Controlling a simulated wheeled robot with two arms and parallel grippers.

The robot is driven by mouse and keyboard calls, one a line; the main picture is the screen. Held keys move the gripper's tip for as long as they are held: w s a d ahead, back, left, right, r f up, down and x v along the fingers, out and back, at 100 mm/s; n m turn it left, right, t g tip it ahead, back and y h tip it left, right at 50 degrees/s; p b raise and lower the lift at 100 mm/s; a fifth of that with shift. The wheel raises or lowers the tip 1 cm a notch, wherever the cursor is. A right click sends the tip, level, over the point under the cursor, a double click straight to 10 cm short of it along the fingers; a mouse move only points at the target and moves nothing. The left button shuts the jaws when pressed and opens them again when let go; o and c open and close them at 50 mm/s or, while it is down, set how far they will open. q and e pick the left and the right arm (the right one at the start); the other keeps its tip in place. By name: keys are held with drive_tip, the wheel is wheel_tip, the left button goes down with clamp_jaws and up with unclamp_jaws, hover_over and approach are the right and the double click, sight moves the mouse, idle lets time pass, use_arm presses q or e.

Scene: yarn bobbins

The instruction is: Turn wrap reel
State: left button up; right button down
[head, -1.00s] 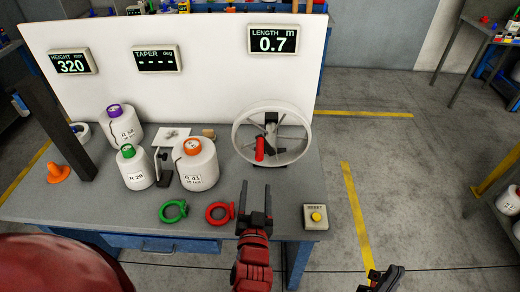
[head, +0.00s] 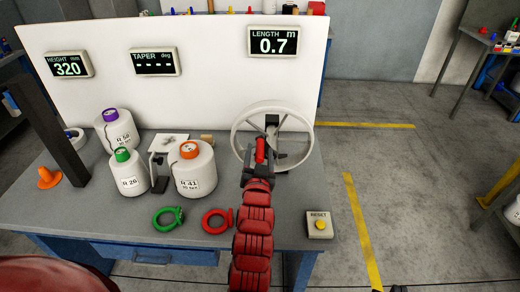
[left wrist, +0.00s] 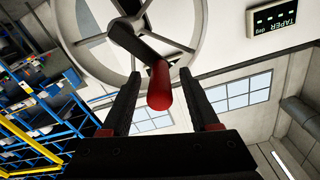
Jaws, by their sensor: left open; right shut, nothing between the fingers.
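The wrap reel (head: 306,119) is a pale spoked wheel at the right end of the table. Its red handle (head: 260,150) sticks out from a dark crank. It also shows large in the left wrist view (left wrist: 160,87), with the wheel rim (left wrist: 193,45) behind. My left gripper (head: 259,163) is open at the handle. In the left wrist view the handle lies between the two fingers, with gaps beside it. The length display (head: 273,42) reads 0.7 m. My right gripper (head: 398,289) shows only as a dark sliver at the bottom edge, shut and empty.
Bobbins with purple (head: 110,115), green (head: 122,155) and orange (head: 189,150) tops stand left of the reel. A green ring (head: 167,219), a red ring (head: 216,222) and a reset button box (head: 319,224) lie along the front. A dark post (head: 47,135) stands at left.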

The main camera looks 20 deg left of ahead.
use_arm(q)
drive_tip(key=shift+x, duration=0.9)
clamp_jaws()
idle(0.9)
